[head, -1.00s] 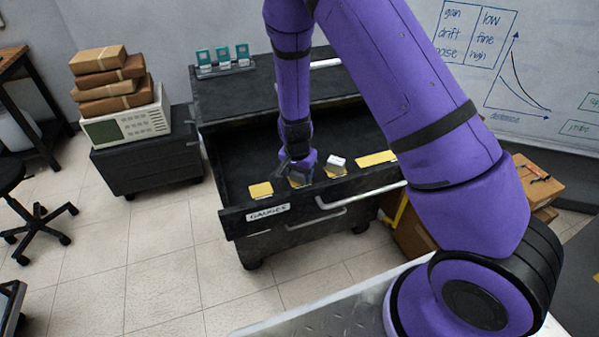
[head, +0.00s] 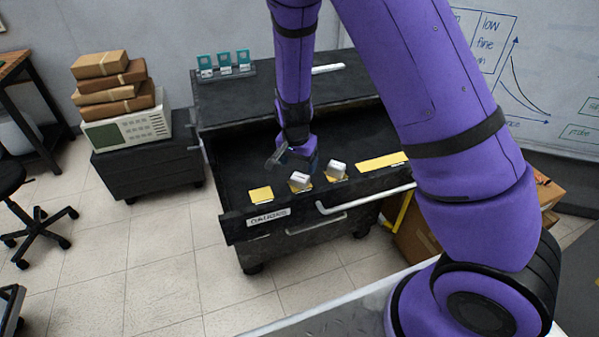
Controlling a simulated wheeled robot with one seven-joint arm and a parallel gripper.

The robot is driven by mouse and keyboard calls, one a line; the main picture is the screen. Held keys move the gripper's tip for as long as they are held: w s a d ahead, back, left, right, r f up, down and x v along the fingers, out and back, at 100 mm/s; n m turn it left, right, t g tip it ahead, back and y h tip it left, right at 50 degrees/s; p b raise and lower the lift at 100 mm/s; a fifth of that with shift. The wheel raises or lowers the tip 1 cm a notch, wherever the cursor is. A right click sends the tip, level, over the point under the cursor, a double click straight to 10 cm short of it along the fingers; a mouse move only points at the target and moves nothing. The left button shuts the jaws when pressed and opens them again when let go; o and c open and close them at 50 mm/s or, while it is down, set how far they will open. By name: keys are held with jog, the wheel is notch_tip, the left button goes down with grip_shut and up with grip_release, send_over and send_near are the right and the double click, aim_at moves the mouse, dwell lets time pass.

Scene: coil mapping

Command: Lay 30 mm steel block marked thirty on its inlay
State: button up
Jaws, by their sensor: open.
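Two small pale steel blocks sit in the open drawer (head: 237,226). The left block (head: 300,180) rests over a yellow inlay, of which edges show around its base. The right block (head: 337,169) sits over another yellow inlay in the same row. The markings on both are too small to read, so I cannot tell which one is marked thirty. My gripper (head: 280,158) is open, just behind and above the left block, apart from it. A bare yellow inlay (head: 261,195) lies at the left end of the row.
A long yellow inlay (head: 382,162) lies bare at the right. The drawer front carries a label (head: 268,217) and a handle. Teal-topped items (head: 224,64) stand on the cabinet top (head: 270,92). The drawer floor behind the row is clear.

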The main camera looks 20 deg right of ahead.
jog(key=shift+s+a+r, duration=0.15)
jog(key=shift+r, duration=1.15)
jog(key=shift+s+a+r, duration=0.1)
jog(key=shift+r, duration=1.2)
notch_tip(320, 180, up, 11)
jog(key=n+y, duration=0.2)
send_over(298, 181)
jog(key=s+d, duration=0.2)
jog(key=s, duration=0.2)
jog(key=s+d+r+n+t, duration=0.1)
jog(key=s+d+r+n, duration=0.1)
jog(key=s+r, duration=0.55)
jog(key=s+d+r+n+t, duration=0.1)
jog(key=s+d+r+n, duration=0.1)
jog(key=s+r, duration=0.3)
jog(key=s+d+r+n+t, duration=0.2)
jog(key=s+r, duration=0.4)
jog(key=s, duration=0.5)
jog(key=shift+s+r+n+h, duration=0.3)
jog(key=shift+n+h, duration=0.1)
jog(key=shift+n, duration=0.1)
